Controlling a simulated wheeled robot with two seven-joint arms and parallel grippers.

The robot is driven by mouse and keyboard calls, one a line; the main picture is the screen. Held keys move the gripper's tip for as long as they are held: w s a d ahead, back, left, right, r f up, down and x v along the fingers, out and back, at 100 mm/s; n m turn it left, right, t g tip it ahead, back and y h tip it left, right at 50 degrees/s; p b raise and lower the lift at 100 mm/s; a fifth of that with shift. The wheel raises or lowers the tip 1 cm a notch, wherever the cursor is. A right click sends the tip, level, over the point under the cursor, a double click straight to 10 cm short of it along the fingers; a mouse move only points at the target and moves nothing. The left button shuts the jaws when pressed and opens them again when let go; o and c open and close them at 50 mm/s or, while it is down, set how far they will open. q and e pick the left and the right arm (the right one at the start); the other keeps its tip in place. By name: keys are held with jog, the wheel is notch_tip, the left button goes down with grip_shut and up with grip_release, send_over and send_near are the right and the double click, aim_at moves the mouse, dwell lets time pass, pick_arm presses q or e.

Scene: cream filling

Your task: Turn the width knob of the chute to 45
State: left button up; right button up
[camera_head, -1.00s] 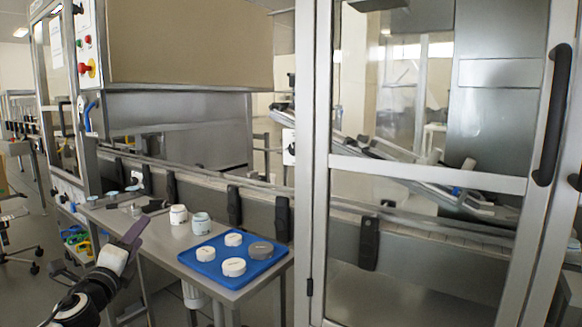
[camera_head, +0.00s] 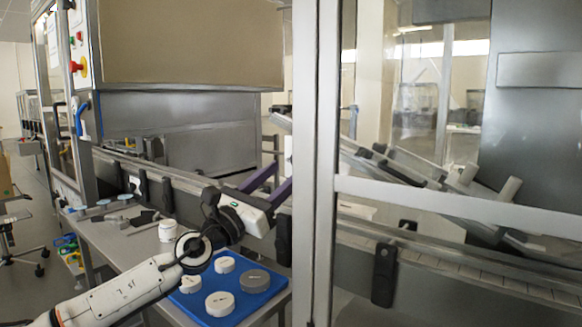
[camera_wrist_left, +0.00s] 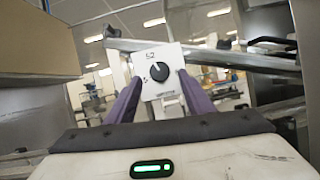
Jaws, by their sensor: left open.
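The knob (camera_wrist_left: 159,72) is round and black, on a white square plate (camera_wrist_left: 174,57) in the left wrist view. Its markings are too small to read. My left gripper (camera_head: 285,174) is open, with its two purple fingers pointing toward the plate. In the left wrist view, the fingers (camera_wrist_left: 160,86) appear on either side of the plate's lower part; I cannot tell whether they touch it. A sloping metal chute (camera_head: 395,165) shows through the glass in the head view. The knob is not visible in the head view, where the door post stands beside the fingertips. My right gripper is not in view.
A metal door post (camera_head: 314,230) stands close right of my left gripper. Below my left arm, a blue tray (camera_head: 252,302) holds several round pieces on a side table (camera_head: 110,232). A white jar (camera_head: 166,234) stands there too. The conveyor side (camera_head: 188,205) runs behind.

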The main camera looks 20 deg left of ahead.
pick_arm(q)
jog(key=x, duration=0.3)
jog(key=shift+w+d, duration=0.1)
jog(key=shift+w, duration=0.1)
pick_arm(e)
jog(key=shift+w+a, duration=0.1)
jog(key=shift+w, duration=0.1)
